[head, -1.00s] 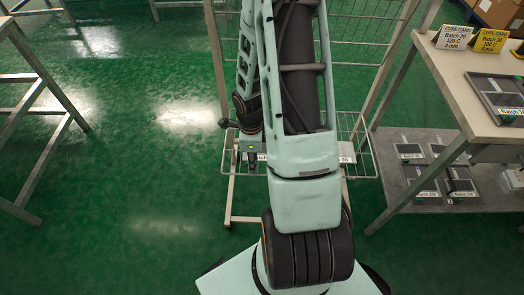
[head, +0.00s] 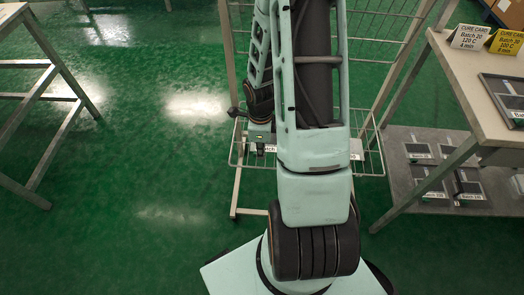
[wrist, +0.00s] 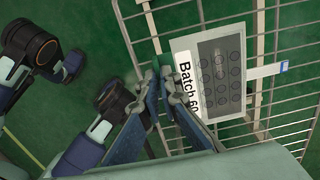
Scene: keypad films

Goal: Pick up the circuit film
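A flat film card with a white label reading "Batch 60" (wrist: 187,88) and a grey panel of dark round keypad marks (wrist: 222,68) shows in the wrist view, lying over the wire rack. My gripper (wrist: 160,76) is at the card's label edge, its two blue fingers converging with tips close together. The right finger overlaps the label's edge in the picture. I cannot tell whether the tips pinch the card. In the head view my gripper (head: 262,138) is small beside the rack's lower shelf, and my arm hides most of the card.
The wire rack (head: 236,165) has upright wires around its shelf. A bench (head: 478,95) at right bears cure cards (head: 468,37) and a dark tray (head: 505,100); labelled batch items (head: 470,187) lie on its lower shelf. Open green floor (head: 150,170) lies to the left.

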